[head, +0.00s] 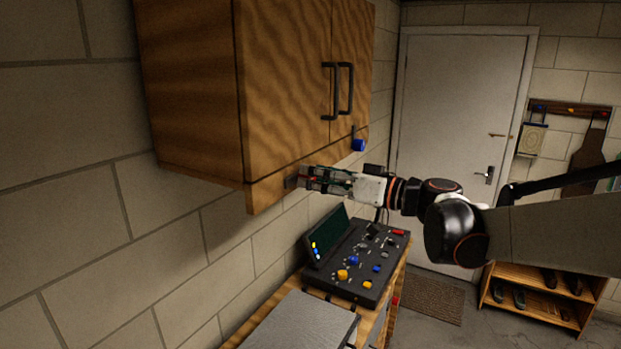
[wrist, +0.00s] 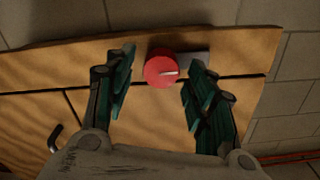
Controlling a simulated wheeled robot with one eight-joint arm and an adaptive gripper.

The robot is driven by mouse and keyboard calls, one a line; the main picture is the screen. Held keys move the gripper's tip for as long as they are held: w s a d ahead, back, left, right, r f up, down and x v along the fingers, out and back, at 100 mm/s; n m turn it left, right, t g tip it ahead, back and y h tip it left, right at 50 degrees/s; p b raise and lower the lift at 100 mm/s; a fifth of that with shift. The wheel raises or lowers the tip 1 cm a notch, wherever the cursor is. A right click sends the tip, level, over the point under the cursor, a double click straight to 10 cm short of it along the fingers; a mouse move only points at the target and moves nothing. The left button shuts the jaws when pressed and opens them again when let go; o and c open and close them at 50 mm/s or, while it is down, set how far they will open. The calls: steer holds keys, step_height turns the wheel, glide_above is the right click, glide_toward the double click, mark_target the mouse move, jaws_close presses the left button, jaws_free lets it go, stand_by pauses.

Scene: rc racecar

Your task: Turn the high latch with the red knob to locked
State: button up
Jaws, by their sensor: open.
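The red knob (wrist: 160,69) shows in the wrist view as a round disc on the cabinet's lower wooden strip. A pale line on its face points right. A grey latch plate (wrist: 194,58) extends right from behind it. My gripper (wrist: 161,62) is open, with one finger to the left of the knob and one to the right; both look apart from it. In the head view my gripper (head: 304,178) is at the strip under the cabinet doors, and the red knob is hidden there. Depth between fingertips and knob is hard to tell.
The wooden cabinet (head: 195,90) has two dark door handles (head: 346,88). A blue knob (head: 358,145) is on the strip farther right. Below stand a control panel (head: 330,278) and a grey surface (head: 290,325). A closed door (head: 455,130) is behind.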

steer(key=shift+w+a, duration=0.15)
steer(key=shift+a, duration=0.1)
steer(key=c, duration=1.1)
steer(key=shift+o, duration=0.2)
